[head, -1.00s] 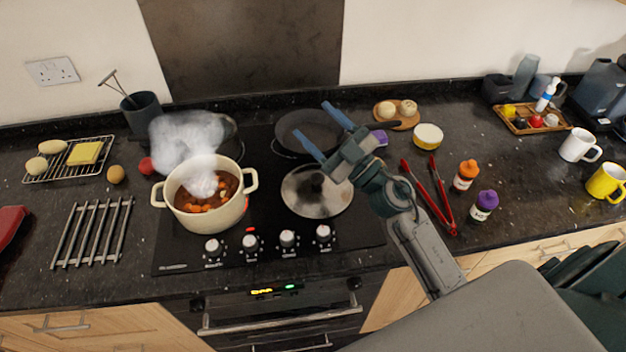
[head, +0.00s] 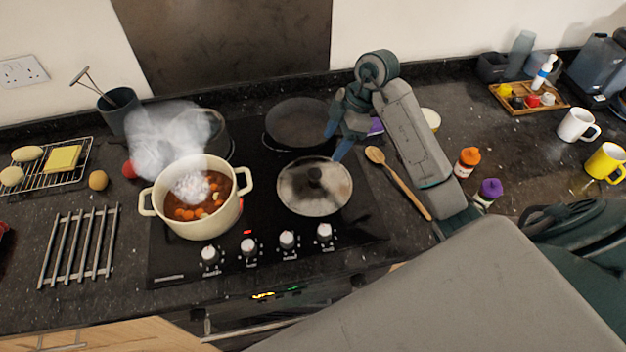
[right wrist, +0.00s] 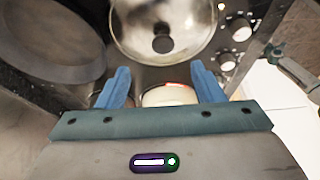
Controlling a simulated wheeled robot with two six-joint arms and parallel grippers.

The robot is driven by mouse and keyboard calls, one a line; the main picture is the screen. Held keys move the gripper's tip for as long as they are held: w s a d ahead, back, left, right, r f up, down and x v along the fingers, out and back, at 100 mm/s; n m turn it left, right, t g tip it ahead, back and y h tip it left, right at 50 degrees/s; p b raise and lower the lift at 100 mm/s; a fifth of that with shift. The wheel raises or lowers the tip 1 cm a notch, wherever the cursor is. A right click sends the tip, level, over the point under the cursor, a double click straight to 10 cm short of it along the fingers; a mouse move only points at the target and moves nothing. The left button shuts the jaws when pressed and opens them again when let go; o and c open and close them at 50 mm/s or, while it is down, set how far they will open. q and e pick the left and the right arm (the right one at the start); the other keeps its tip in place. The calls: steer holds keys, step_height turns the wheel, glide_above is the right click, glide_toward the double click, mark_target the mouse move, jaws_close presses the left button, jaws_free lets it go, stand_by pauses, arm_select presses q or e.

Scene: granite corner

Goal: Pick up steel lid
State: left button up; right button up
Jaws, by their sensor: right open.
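The steel lid (head: 315,190), a round shiny disc with a dark knob, lies flat on the right front of the black hob. It also shows at the top of the right wrist view (right wrist: 190,30). My right gripper (head: 337,142) is open and empty. Its blue fingers point down near the lid's back right edge, apart from the knob. In the right wrist view the open fingers (right wrist: 161,87) are below the lid in the picture, with nothing gripped.
A steaming cream pot (head: 158,205) stands left of the lid. A dark frying pan (head: 295,122) sits behind it. Control knobs (head: 287,239) line the hob's front. A wooden spoon (head: 400,184) and an orange-capped bottle (head: 467,162) are to the right, near my arm.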

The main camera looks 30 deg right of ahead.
steer(key=b, duration=0.3)
glide_above(315, 172)
steer(key=d, duration=0.3)
steer(key=f, duration=0.5)
steer(key=shift+s+a, duration=0.1)
steer(key=shift+s, duration=0.15)
steer(key=b+x, duration=0.1)
steer(key=x, duration=0.2)
steer(key=shift+s+a, duration=0.15)
steer(key=shift+a, duration=0.1)
steer(key=shift+a+f, duration=0.2)
steer(key=shift+f, duration=0.05)
steer(key=shift+a+f, duration=0.2)
steer(key=shift+f, duration=0.35)
steer(key=c, duration=1.3)
jaws_close()
steer(key=shift+r, duration=0.1)
